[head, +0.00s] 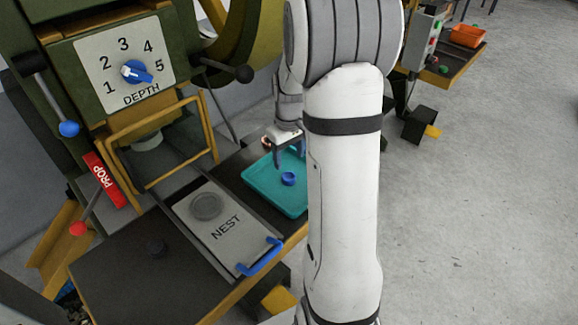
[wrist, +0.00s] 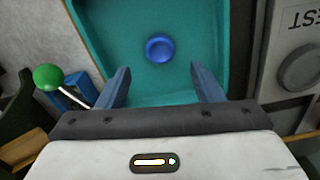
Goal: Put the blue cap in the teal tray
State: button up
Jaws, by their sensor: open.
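The blue cap (head: 288,179) lies in the teal tray (head: 262,184), on the tray's floor. In the wrist view the blue cap (wrist: 160,47) sits near the middle of the visible part of the teal tray (wrist: 103,22), apart from its walls. My gripper (head: 289,160) is over the tray's far part in the head view, behind the cap. In the wrist view my gripper (wrist: 161,82) is open and empty, and the cap lies beyond its fingertips, touching neither. My arm hides the tray's right side in the head view.
A grey plate marked NEST (head: 215,237) with a blue handle (head: 259,257) lies left of the tray. A machine with a DEPTH dial (head: 137,72) and a yellow-framed guard (head: 160,143) stands behind it. A green-knobbed lever (wrist: 48,77) is left of my gripper in the wrist view.

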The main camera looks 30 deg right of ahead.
jog(key=s+a+r+t, duration=0.1)
jog(key=s+a+r, duration=0.6)
jog(key=r, duration=0.3)
jog(key=s+a+m, duration=0.1)
jog(key=s+a, duration=0.2)
jog(key=s, duration=0.3)
jog(key=s+a+m+t, duration=0.1)
jog(key=s+a, duration=0.3)
jog(key=s, duration=0.1)
jog(key=shift+s+r, duration=0.3)
jog(key=shift+s, duration=0.05)
jog(key=shift+a+r, duration=0.1)
notch_tip(320, 180, up, 9)
jog(key=p, duration=0.8)
jog(key=shift+s+f+t, duration=0.15)
jog(key=shift+f+t, duration=0.05)
jog(key=shift+t, duration=0.1)
